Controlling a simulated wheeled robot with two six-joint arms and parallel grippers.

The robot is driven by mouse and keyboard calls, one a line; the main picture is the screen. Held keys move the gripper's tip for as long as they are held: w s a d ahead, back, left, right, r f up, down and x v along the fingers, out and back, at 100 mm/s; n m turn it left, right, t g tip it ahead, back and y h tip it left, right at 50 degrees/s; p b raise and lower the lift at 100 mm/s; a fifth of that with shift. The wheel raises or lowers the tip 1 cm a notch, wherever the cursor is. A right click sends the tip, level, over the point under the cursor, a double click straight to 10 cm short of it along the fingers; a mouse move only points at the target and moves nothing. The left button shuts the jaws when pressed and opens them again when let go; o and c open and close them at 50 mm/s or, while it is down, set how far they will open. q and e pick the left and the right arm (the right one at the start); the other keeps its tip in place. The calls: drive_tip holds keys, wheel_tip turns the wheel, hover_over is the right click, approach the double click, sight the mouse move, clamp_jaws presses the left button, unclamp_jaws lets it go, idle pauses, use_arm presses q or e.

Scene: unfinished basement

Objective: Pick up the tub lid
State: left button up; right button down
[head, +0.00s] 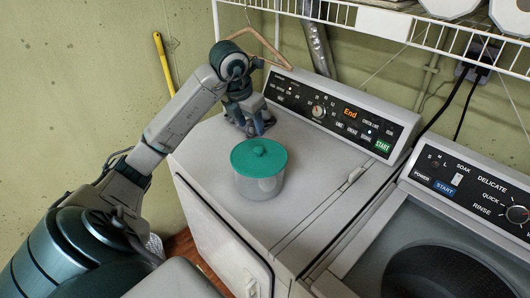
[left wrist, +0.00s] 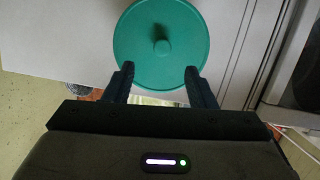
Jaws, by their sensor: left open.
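The tub lid (head: 259,155) is a round green disc with a small knob at its centre. It sits on a clear grey tub (head: 260,186) on top of the dryer. My left gripper (head: 252,130) is behind the lid in the head view, low over the dryer top. In the left wrist view the lid (left wrist: 160,42) lies ahead of the fingers, its knob beyond the fingertips. The fingers of the left gripper (left wrist: 159,76) are apart with nothing held between them. My right gripper is not in view.
The dryer (head: 310,190) has a raised control panel (head: 335,112) at its back. A washer (head: 450,230) stands at the right. A white wire shelf (head: 400,32) hangs above. The dryer top right of the tub is clear.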

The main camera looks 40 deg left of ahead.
sight(258, 149)
use_arm(q)
drive_tip(key=b+x, duration=0.1)
drive_tip(key=x, duration=0.1)
drive_tip(key=b+x, duration=0.1)
drive_tip(key=shift+s+d+f, duration=0.1)
drive_tip(key=shift+s+f, duration=0.2)
drive_tip(key=shift+f, duration=0.2)
drive_tip(key=shift+w+f+b, duration=0.2)
drive_tip(key=shift+f+b, duration=0.1)
drive_tip(key=shift+b, duration=0.05)
drive_tip(key=x, duration=0.4)
drive_tip(key=shift+w+d, duration=0.15)
drive_tip(key=shift+w, duration=0.05)
drive_tip(key=shift+f, duration=0.4)
drive_tip(key=shift+c, duration=0.6)
drive_tip(key=c, duration=0.4)
clamp_jaws()
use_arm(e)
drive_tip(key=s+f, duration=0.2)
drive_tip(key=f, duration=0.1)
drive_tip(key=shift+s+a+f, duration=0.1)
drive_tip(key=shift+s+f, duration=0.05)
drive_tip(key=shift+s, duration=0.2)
